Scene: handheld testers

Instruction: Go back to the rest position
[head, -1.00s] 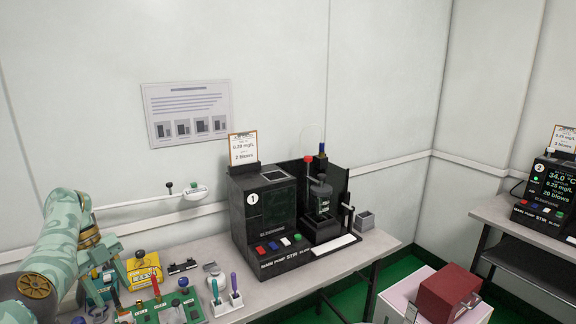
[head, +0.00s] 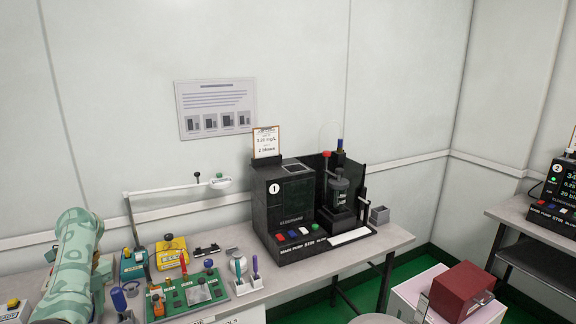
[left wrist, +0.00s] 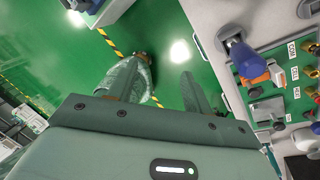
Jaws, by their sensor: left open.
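My left arm (head: 72,265) comes in at the lower left of the head view, beside the left end of the bench. Its fingertips cannot be made out there. In the left wrist view my left gripper (left wrist: 163,88) is open, with nothing between its fingers, over the green floor. The bench edge and a green board with coloured parts lie right of the fingers in that view. My right gripper is in neither view.
The bench (head: 325,272) holds a green board (head: 214,293), a yellow tester (head: 171,252), a white holder with pens (head: 247,285) and the black machine marked 1 (head: 285,215). A red box (head: 462,290) stands right. The floor (left wrist: 160,22) below the gripper looks mostly clear.

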